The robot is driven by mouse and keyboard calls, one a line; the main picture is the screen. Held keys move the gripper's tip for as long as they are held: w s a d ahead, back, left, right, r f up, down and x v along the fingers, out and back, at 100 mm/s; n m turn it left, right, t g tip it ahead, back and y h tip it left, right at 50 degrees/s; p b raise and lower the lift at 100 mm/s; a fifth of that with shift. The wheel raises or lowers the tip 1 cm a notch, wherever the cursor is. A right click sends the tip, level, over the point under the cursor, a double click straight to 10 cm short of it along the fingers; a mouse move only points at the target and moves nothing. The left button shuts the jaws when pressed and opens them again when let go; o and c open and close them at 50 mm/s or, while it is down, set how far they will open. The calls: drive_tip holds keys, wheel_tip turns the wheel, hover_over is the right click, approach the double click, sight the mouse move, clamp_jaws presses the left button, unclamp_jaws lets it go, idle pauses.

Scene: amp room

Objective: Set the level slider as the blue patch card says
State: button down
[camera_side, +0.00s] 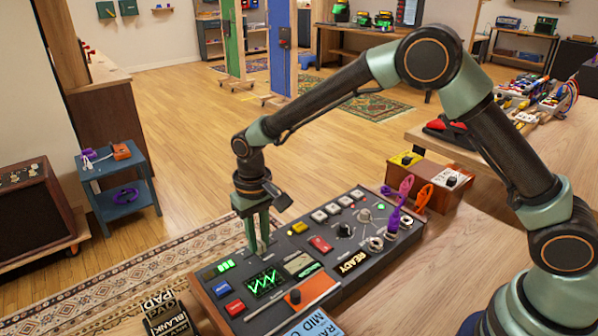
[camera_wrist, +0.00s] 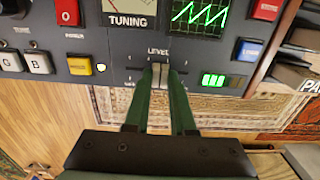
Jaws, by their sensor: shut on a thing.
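In the wrist view my gripper (camera_wrist: 160,88) is shut on the pale cap of the level slider (camera_wrist: 159,73), just below the LEVEL label. The light blue patch card (camera_side: 316,326) lies at the bottom edge of the side view. It is cut off, and only parts of words such as "RA" and "MID" show.
A lit green bar meter (camera_wrist: 214,80) sits beside the slider.

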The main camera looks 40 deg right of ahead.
drive_tip(key=shift+a, duration=0.5)
drive_tip(key=c, duration=0.8)
unclamp_jaws()
drive_tip(key=shift+o, duration=0.2)
drive_tip(key=shift+r, duration=0.1)
wheel_tip(320, 180, up, 12)
drive_tip(key=shift+d, duration=0.1)
